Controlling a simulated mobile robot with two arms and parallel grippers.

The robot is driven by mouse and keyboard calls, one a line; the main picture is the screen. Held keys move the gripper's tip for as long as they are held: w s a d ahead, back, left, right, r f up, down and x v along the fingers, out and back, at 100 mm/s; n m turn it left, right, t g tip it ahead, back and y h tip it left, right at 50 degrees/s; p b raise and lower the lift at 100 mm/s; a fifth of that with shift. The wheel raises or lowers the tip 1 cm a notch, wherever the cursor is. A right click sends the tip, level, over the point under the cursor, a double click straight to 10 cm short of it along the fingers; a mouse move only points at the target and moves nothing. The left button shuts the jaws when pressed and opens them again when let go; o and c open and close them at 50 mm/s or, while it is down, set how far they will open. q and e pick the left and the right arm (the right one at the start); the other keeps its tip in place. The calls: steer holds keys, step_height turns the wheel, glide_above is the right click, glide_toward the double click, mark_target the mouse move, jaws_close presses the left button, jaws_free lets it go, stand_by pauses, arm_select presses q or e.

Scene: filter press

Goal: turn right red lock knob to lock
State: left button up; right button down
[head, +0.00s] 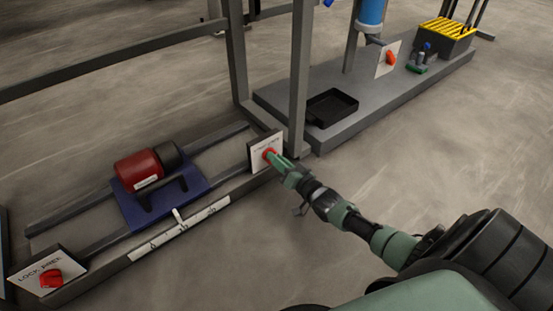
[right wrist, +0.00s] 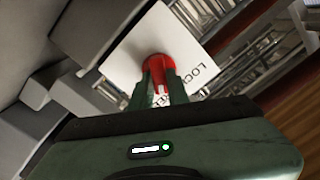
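The right red lock knob (head: 269,153) sits on a white plate (head: 259,160) at the right end of the low frame. My right gripper (head: 274,155) reaches it from the lower right. In the right wrist view the red knob (right wrist: 157,66) lies between the two green fingertips (right wrist: 160,80), which look shut on its sides. The white plate (right wrist: 120,62) behind it carries partly hidden "LOCK" lettering. The knob's exact turn angle is hard to tell because the fingers cover part of it. My left gripper is in neither view.
Another red knob (head: 51,278) is on a "LOCK" plate at the lower left. A red motor (head: 142,170) on a blue base (head: 126,204) stands between the plates. Grey posts (head: 300,75) rise just behind the right plate. A platform with a black tray (head: 332,105) lies beyond.

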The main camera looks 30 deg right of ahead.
steer(key=shift+a+n+p, duration=0.2)
steer(key=shift+n+p, duration=1.15)
steer(key=shift+n, duration=2.1)
steer(key=shift+a+n+p, duration=0.2)
steer(key=shift+n+p, duration=1.1)
steer(key=shift+n, duration=2.15)
steer(key=c, duration=1.4)
jaws_free()
steer(key=shift+o, duration=0.2)
steer(key=shift+s, duration=0.15)
